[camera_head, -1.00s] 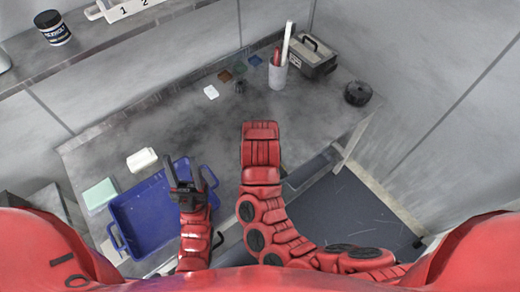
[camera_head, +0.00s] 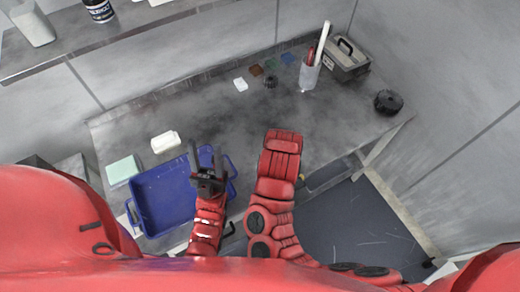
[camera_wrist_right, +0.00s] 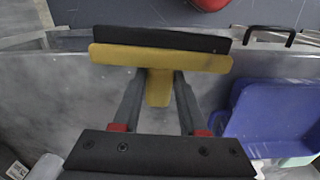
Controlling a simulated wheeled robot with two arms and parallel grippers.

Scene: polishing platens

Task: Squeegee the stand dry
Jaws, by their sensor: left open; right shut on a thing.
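The stand is a grey, worn table top (camera_head: 205,118) with darker smudged patches. It also shows in the right wrist view (camera_wrist_right: 75,95). My right gripper (camera_wrist_right: 160,88) is shut on the yellow handle of a squeegee (camera_wrist_right: 165,58) with a wide yellow head and black strip. The squeegee is held crosswise near the table's edge; contact with the surface cannot be told. In the head view my right forearm hides that gripper and nearly all of the squeegee. My left gripper (camera_head: 206,162) is open and empty, above the right side of a blue tray (camera_head: 143,212).
A white block (camera_head: 166,141) and a pale green pad (camera_head: 122,171) lie near the tray. At the back stand a cup of tools (camera_head: 309,76), a grey case (camera_head: 347,62), a black round item (camera_head: 388,102) and small coloured squares. A shelf (camera_head: 85,45) overhangs the back left.

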